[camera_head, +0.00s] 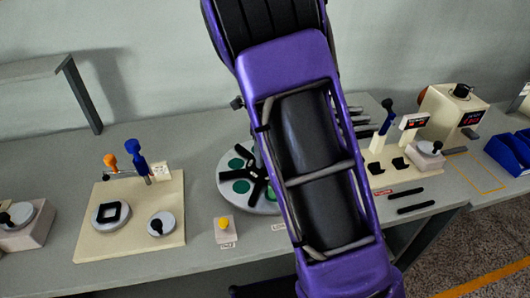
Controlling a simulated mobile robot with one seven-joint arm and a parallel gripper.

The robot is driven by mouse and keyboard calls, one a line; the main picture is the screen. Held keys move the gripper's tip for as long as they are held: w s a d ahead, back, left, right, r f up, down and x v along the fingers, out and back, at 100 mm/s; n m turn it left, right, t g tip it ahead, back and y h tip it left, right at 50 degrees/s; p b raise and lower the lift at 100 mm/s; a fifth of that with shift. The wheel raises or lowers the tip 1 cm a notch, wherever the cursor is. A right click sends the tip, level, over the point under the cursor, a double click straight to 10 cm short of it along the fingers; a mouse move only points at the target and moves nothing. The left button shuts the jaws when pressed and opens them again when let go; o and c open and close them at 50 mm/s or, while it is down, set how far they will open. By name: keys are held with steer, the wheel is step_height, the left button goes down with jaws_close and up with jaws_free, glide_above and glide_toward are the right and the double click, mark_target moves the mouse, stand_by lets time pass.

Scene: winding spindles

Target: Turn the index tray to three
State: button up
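The index tray (248,204) is a round pale disc on the bench, left of the middle in the head view. It has green round spots and a black star-shaped handle (258,183) at its centre. My purple arm crosses in front and hides the tray's right part. I cannot read which position the tray is at. My gripper does not show; it is hidden behind the arm or outside the picture.
A small box with a yellow button (223,228) stands in front of the tray. Left is a beige board (130,250) with dials and orange and blue-topped levers. Right are another beige fixture (385,176), two black bars (410,201), a display unit (452,108) and blue bins (512,150).

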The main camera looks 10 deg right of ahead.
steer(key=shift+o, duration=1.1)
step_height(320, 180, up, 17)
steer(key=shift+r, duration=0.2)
